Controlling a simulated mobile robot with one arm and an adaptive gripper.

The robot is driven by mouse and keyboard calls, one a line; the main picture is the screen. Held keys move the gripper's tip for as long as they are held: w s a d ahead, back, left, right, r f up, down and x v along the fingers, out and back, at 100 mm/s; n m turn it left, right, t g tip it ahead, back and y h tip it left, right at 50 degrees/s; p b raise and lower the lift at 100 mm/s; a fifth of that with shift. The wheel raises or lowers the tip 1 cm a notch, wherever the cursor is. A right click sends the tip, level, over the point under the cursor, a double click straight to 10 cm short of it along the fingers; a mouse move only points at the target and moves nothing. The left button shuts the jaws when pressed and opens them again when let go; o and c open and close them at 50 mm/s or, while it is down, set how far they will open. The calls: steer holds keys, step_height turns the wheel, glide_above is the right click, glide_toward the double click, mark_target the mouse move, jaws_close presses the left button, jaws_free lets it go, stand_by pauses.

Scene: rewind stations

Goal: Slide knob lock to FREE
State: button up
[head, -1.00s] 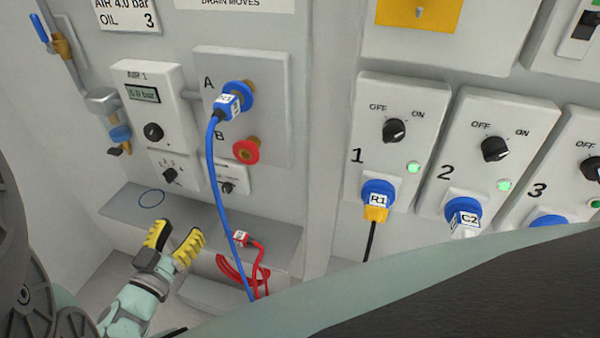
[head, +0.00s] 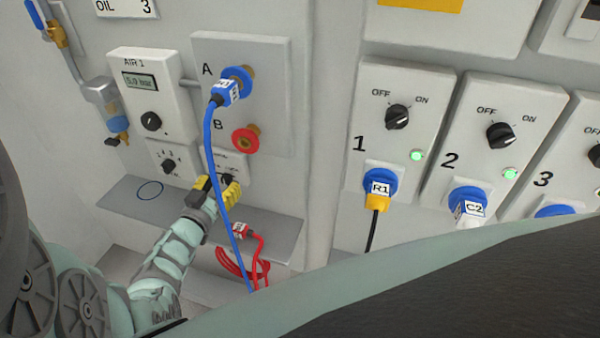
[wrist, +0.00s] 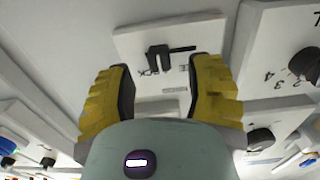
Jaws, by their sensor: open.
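The lock panel is a small white plate (head: 236,160) below the grey A/B panel, right of the numbered dial. Its black knob lock (head: 228,177) is partly hidden by my gripper in the head view. In the wrist view the black knob lock (wrist: 158,58) shows beyond and between my fingers, with a dark bar reaching to its right. Some lettering sits under it, only partly readable. My gripper (head: 221,190) has yellow fingertips and is close in front of the plate. In the wrist view my gripper (wrist: 160,90) is open, with nothing between its fingers.
A red coiled hose (head: 240,262) lies below. A grey shelf (head: 135,205) with a blue ring runs underneath. The numbered dial (head: 169,165) and AIR 1 unit (head: 150,95) are to the left.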

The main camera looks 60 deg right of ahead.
steer(key=shift+x, duration=1)
steer(key=shift+o, duration=0.2)
steer(key=shift+a, duration=0.1)
jaws_close()
